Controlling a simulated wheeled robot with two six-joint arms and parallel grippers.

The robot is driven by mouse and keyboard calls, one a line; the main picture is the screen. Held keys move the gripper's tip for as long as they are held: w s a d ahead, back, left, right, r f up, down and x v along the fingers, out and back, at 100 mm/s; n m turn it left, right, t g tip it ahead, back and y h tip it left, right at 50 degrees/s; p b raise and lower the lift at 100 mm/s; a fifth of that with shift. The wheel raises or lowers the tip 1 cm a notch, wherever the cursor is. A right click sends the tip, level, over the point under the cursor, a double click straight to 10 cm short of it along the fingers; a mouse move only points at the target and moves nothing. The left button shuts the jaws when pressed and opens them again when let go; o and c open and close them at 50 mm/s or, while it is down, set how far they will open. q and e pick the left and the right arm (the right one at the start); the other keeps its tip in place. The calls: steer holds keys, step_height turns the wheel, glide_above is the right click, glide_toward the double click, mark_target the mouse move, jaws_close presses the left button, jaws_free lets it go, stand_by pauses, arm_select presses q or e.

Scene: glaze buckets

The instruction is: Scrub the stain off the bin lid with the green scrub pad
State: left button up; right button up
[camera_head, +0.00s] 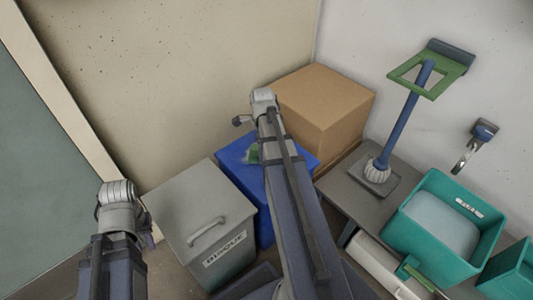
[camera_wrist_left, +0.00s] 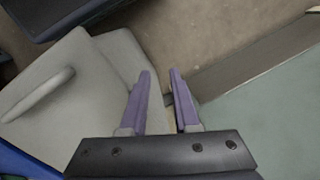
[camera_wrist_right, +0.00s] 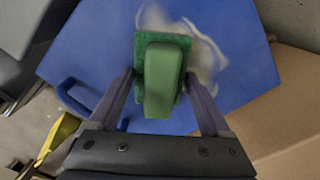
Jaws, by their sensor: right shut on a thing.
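The blue bin lid (camera_head: 233,160) is beyond the grey bin, partly hidden by my right arm. It fills much of the right wrist view (camera_wrist_right: 90,60). A pale, swirling stain (camera_wrist_right: 205,55) lies on it. My right gripper (camera_wrist_right: 160,88) is shut on the handle of the green scrub pad (camera_wrist_right: 163,75), holding it over the stain's left part; I cannot tell whether it touches the lid. A bit of the pad's green shows beside my arm in the head view (camera_head: 254,153). My left gripper (camera_wrist_left: 160,75) is open and empty, beside the grey bin; its finger shows in the head view (camera_head: 150,241).
The grey bin (camera_head: 185,200) with a handled lid stands left of the blue one. A cardboard box (camera_head: 325,100) stands behind right. A low table (camera_head: 350,193) holds a blue-handled brush (camera_head: 405,120). A teal tub (camera_head: 485,235) is at the right. A yellow object (camera_wrist_right: 58,138) shows below the lid.

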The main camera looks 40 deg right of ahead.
steer(key=shift+w, duration=0.5)
steer(key=shift+w+a, duration=0.2)
steer(key=shift+w, duration=1.55)
steer(key=shift+w, duration=0.1)
steer(key=shift+w+a, duration=0.15)
steer(key=shift+w, duration=1.55)
steer(key=shift+d+f, duration=0.1)
steer(key=shift+d, duration=1.15)
